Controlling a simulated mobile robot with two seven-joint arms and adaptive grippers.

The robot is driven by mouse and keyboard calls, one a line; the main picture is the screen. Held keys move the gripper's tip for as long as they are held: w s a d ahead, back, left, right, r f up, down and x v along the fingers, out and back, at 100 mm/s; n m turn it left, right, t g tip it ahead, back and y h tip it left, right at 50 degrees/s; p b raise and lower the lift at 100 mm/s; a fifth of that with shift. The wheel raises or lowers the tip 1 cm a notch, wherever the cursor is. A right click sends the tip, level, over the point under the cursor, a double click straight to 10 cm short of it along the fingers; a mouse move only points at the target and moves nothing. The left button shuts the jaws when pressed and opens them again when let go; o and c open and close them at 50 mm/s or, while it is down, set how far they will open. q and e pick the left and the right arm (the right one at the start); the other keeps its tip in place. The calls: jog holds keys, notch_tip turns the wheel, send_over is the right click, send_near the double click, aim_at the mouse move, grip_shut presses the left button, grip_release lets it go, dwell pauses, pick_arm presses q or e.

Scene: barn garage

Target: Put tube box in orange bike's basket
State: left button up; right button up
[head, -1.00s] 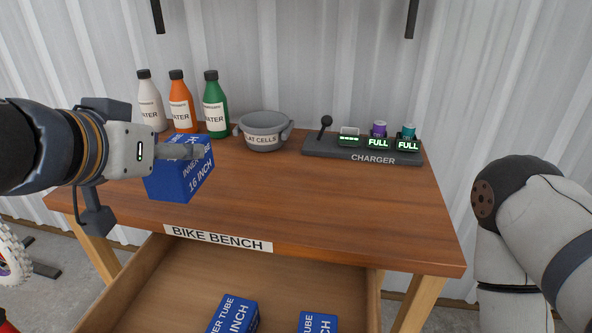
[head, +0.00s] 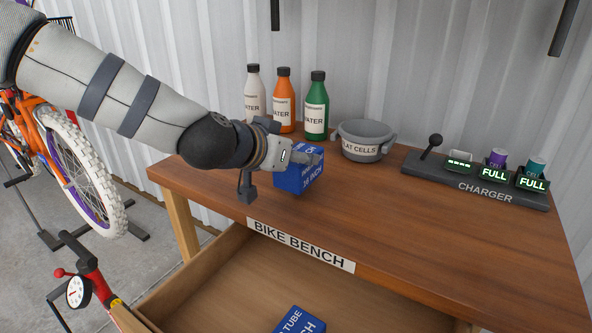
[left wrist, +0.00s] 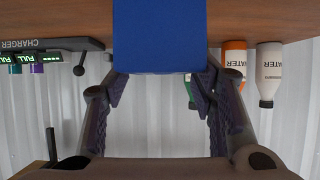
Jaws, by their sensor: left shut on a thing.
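A blue tube box (head: 299,180) with white "16 INCH" lettering is at the front left of the bike bench. My left gripper (head: 304,160) is shut on it, with fingers at its upper part. In the left wrist view the blue box (left wrist: 160,38) sits between the two fingers. I cannot tell whether it touches the bench top. The orange bike (head: 28,108), with a white knobby tyre, stands at the far left, partly behind my left arm. My right gripper is out of view.
Water bottles (head: 316,108), a grey flat cells pot (head: 365,141) and a charger (head: 475,180) stand along the bench's back. An open drawer (head: 215,290) below holds another blue tube box (head: 299,321). A red pump with gauge (head: 77,290) stands front left.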

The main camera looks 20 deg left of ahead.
pick_arm(q)
notch_tip(320, 180, down, 4)
jog(key=shift+r+b, duration=0.15)
jog(key=shift+b, duration=0.2)
jog(key=shift+r, duration=0.35)
jog(key=o, duration=0.8)
jog(key=shift+f, duration=0.25)
jog(key=o, duration=0.5)
jog(key=shift+c, duration=0.2)
